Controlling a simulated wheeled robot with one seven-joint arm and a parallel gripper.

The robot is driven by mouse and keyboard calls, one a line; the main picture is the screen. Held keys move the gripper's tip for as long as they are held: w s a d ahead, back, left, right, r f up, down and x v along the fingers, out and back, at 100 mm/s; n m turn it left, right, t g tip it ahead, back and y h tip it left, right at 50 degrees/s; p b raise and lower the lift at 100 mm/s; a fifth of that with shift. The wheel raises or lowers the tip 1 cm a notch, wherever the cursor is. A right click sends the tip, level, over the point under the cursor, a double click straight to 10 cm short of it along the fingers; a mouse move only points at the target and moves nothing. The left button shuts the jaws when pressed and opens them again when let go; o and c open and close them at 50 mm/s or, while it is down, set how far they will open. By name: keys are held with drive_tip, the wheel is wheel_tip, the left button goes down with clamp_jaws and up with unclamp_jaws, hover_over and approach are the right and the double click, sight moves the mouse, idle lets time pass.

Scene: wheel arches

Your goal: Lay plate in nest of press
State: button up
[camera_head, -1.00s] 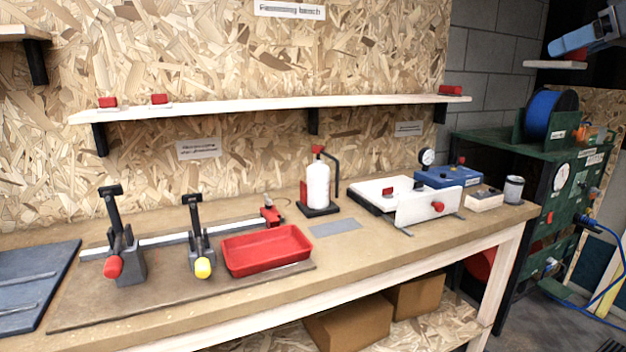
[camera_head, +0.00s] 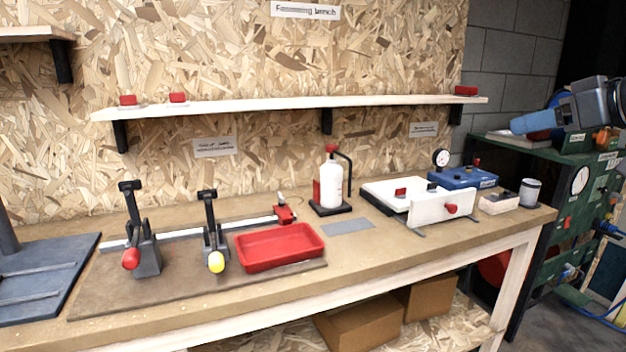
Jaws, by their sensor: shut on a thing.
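My gripper (camera_head: 530,124) is at the right, at the end of my blue-grey arm, in front of the green cabinet. It is shut on a thin pale flat piece, which looks like the plate (camera_head: 516,141); a small red part shows by it. The fingertips are too small to make out. The plate is right of the bench and appears above its top. No press is clearly recognisable. A dark slate base with an upright column (camera_head: 8,232) stands at the left edge, cut off by the picture, and may be the press; no nest can be made out.
Two toggle clamps (camera_head: 140,240) and a red tray (camera_head: 280,247) stand on the bench (camera_head: 380,258). A white bottle (camera_head: 331,184), a white fixture (camera_head: 442,207) and a blue gauge box (camera_head: 465,178) stand farther right. A shelf (camera_head: 280,105) runs above. The bench's front strip is clear.

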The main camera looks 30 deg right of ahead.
drive_tip(key=w+a+f, duration=0.4)
drive_tip(key=a+f, duration=0.9)
drive_tip(key=f, duration=0.1)
drive_tip(key=w+a+f+n+y, duration=0.1)
drive_tip(key=w+a+f, duration=0.3)
drive_tip(key=a+f, duration=0.9)
drive_tip(key=w+a+f+n+y, duration=0.1)
drive_tip(key=w+a+f, duration=0.3)
drive_tip(key=a+f, duration=0.9)
wheel_tip(320, 180, down, 2)
drive_tip(key=shift+w+f, duration=0.25)
drive_tip(key=shift+w, duration=0.05)
wheel_tip(320, 180, down, 11)
drive_tip(key=s, duration=0.2)
drive_tip(key=shift+s+r, duration=0.15)
drive_tip(key=shift+d, duration=0.1)
